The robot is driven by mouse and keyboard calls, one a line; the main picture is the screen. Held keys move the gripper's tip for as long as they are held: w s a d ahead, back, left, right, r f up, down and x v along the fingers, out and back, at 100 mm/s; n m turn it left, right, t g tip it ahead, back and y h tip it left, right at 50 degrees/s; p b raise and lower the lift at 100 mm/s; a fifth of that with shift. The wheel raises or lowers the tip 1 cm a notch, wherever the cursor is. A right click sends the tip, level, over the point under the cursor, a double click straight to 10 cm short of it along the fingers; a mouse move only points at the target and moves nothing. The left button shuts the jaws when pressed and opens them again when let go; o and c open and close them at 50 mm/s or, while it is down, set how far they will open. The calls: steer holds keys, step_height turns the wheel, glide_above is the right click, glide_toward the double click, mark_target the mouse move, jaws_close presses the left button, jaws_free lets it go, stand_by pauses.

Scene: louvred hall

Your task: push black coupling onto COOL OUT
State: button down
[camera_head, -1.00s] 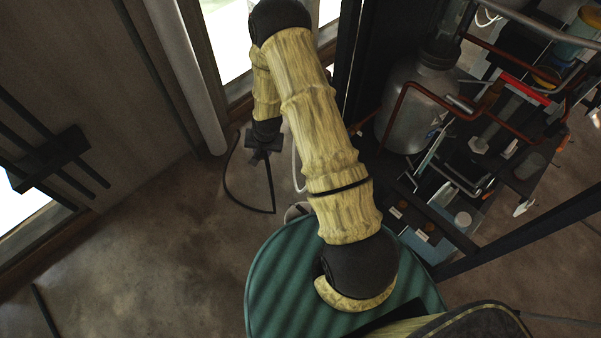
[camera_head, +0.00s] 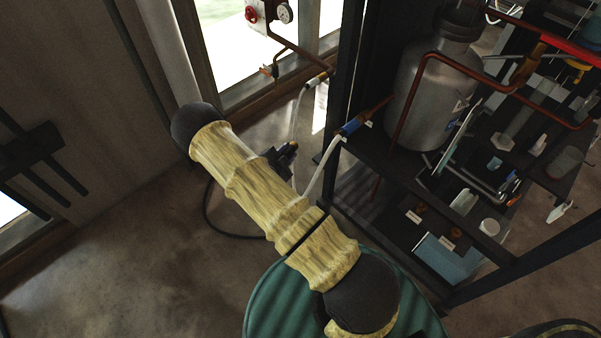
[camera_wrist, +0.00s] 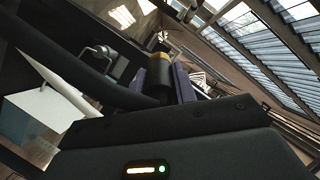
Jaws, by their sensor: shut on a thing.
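My gripper (camera_head: 279,157) shows in the head view just past my forearm, left of the rack. It is shut on the black coupling (camera_head: 290,147), which points up and right. In the wrist view the coupling (camera_wrist: 160,78) sits between the purple-grey fingers and has a yellow-orange band near its end. A black hose (camera_head: 207,205) runs from it and loops toward the floor; it crosses the left of the wrist view (camera_wrist: 70,62). Two small copper-coloured stubs (camera_head: 422,208) (camera_head: 456,233) with white labels stand low in the rack. The labels are unreadable, so I cannot tell which is COOL OUT.
A blue coupling (camera_head: 351,125) and a yellow-banded coupling (camera_head: 317,79) on white hoses sit at copper pipes. A grey vessel (camera_head: 428,100) stands on the rack. A dark rack post (camera_head: 345,90) rises right of my gripper. Open floor (camera_head: 120,260) lies left.

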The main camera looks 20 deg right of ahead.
steer(key=s+d+m+g+h+b, duration=0.1)
steer(key=b, duration=0.1)
steer(key=s+m+g+h+b, duration=0.1)
steer(key=s+h+b, duration=0.1)
steer(key=s+d+m+g+h+b, duration=0.1)
steer(key=s+h, duration=0.1)
steer(key=shift+d+f+m+b, duration=0.35)
steer(key=shift+f+m+b, duration=0.05)
steer(key=x, duration=0.8)
steer(key=shift+b+x, duration=0.7)
steer(key=shift+x, duration=0.25)
stand_by(0.9)
steer(key=shift+w+d+r, duration=0.1)
steer(key=shift+d, duration=0.6)
steer(key=shift+d, duration=0.1)
